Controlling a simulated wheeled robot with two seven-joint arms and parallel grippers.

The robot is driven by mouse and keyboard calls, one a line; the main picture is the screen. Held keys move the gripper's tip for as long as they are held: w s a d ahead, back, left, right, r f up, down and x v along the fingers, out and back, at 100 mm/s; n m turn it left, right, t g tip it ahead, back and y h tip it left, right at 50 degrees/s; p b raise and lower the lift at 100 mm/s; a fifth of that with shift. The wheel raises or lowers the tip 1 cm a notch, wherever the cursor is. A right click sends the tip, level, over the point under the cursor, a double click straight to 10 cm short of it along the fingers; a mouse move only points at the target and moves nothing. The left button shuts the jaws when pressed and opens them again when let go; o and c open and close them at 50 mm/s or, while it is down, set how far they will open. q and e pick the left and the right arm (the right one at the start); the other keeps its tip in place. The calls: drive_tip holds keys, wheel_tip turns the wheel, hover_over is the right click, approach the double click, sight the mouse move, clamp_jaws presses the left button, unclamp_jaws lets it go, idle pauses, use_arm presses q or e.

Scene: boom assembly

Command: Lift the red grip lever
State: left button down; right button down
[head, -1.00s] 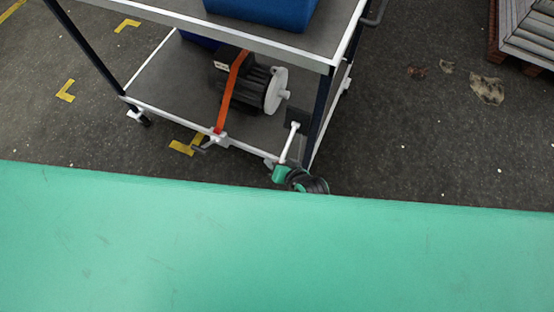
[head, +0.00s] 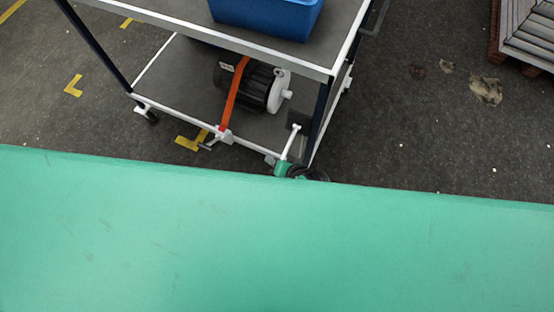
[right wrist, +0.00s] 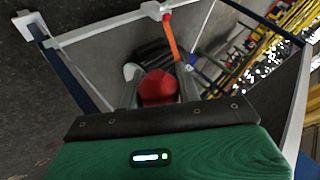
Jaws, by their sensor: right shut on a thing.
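In the right wrist view the rounded red grip of the lever (right wrist: 158,90) stands in the middle, just beyond the dark front edge of my gripper body. My right gripper (right wrist: 158,78) has its grey fingers on both sides of the red grip, shut on it. The red grip cannot be made out there. My left gripper is not in view.
A two-shelf cart (head: 262,45) stands ahead, with a blue crate (head: 265,14) on top. A dark motor (head: 258,88) lies on its lower shelf under an orange strap (head: 233,94). A pallet (head: 525,38) stands at the upper right. The floor right of the cart is largely clear.

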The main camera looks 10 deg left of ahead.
drive_tip(key=shift+a+r, duration=0.1)
drive_tip(key=shift+r, duration=0.05)
drive_tip(key=c, duration=1)
unclamp_jaws()
drive_tip(key=shift+s, duration=0.1)
drive_tip(key=shift+o, duration=0.2)
drive_tip(key=v, duration=1.3)
drive_tip(key=shift+s+r, duration=0.25)
